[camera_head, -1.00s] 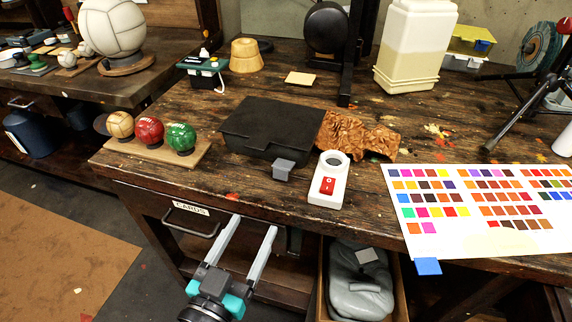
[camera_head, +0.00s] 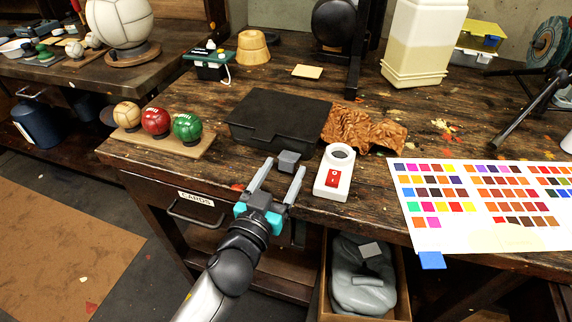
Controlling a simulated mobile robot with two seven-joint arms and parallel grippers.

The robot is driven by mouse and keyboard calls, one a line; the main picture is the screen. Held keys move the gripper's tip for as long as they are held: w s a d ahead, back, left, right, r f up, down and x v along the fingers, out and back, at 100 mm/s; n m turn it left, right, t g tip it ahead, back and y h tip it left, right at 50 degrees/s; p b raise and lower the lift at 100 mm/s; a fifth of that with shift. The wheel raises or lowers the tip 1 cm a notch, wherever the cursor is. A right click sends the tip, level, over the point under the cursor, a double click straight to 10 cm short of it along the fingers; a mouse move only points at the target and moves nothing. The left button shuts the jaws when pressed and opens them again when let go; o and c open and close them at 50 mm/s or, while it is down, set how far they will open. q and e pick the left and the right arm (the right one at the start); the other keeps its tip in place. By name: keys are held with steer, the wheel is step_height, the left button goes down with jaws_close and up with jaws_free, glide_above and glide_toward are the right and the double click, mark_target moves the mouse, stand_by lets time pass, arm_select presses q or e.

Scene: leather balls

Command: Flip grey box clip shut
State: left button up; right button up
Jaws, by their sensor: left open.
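A dark, flat, closed-looking box (camera_head: 277,117) lies on the wooden workbench. A small grey clip (camera_head: 289,161) sticks out at its front edge, near the bench's front. My left gripper (camera_head: 281,176) is open, with its two light grey fingers pointing at the clip. The fingertips lie close to either side of the clip in the picture; I cannot tell whether they touch it. My right gripper is not in view.
A white switch unit with a red rocker (camera_head: 332,178) stands just right of the clip. Three small balls on a wooden stand (camera_head: 193,147) are at the left. Crumpled brown leather (camera_head: 359,130) lies right of the box. A colour chart (camera_head: 480,205) covers the right front.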

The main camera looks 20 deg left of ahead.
arm_select(q)
steer(key=shift+w+d, duration=0.15)
steer(key=shift+w, duration=0.95)
jaws_close()
